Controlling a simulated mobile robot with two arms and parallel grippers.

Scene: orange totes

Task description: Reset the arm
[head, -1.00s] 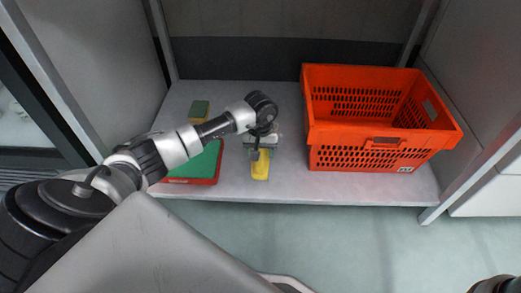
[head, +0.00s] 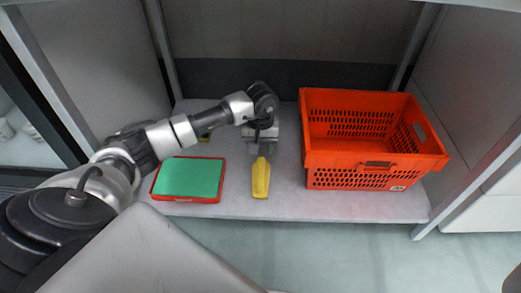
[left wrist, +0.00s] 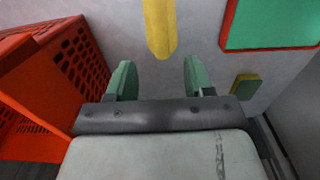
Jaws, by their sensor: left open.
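My left gripper (head: 262,152) is open and empty above the grey shelf. Its two green-padded fingers stand apart in the left wrist view (left wrist: 158,75). A yellow elongated object (head: 261,180) lies on the shelf in front of the gripper, apart from the fingers as far as I can tell. It also shows beyond the fingertips in the left wrist view (left wrist: 160,25). My left arm reaches in from the left, over the shelf. My right gripper is not in view.
An orange tote (head: 375,178) stands on the shelf to the right of my gripper. A red-rimmed green tray (head: 188,179) lies to the left. A small green and yellow block (left wrist: 246,87) lies behind the tray, mostly hidden by my arm in the head view. Shelf walls close both sides.

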